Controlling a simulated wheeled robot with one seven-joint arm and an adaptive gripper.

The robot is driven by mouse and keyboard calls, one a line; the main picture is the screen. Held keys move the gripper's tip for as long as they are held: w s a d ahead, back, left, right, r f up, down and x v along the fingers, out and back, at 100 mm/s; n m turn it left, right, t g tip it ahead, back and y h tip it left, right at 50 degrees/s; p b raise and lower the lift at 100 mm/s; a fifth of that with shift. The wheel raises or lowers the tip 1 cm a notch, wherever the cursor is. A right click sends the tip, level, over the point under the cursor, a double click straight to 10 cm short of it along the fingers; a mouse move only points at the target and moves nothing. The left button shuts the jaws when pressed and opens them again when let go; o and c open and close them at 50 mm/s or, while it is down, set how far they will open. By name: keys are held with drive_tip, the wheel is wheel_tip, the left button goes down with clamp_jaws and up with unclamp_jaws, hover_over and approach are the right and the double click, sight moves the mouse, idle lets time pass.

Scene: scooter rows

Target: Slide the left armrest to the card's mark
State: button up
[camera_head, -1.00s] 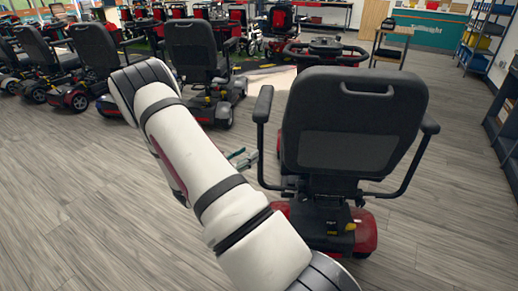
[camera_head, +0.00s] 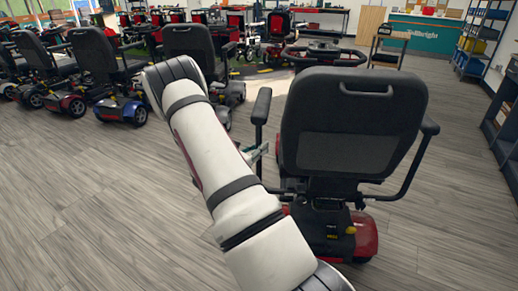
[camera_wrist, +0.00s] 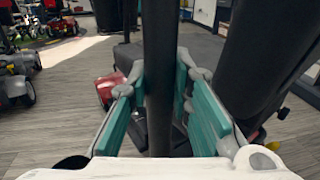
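The black mobility scooter seat (camera_head: 352,120) stands with its back to the head camera. Its left armrest (camera_head: 262,104) has a black pad on a thin post that bends in under the seat. My gripper (camera_head: 256,153) is at this post, mostly hidden by my arm. In the wrist view the post (camera_wrist: 160,50) runs upright between the teal pads of my gripper (camera_wrist: 160,85).
The scooter's red rear body (camera_head: 364,238) is below the seat, and its right armrest (camera_head: 430,126) is on the far side. Several parked scooters (camera_head: 105,75) line the left. Shelves (camera_head: 485,40) stand at the right. The floor (camera_head: 90,210) at left is clear.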

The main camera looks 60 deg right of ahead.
clamp_jaws()
drive_tip(key=shift+w, duration=0.1)
drive_tip(key=shift+w+a, duration=0.5)
drive_tip(key=shift+w, duration=0.3)
drive_tip(key=o, duration=0.9)
unclamp_jaws()
drive_tip(key=shift+c, duration=0.2)
drive_tip(key=w+a, duration=0.1)
drive_tip(key=a, duration=1.1)
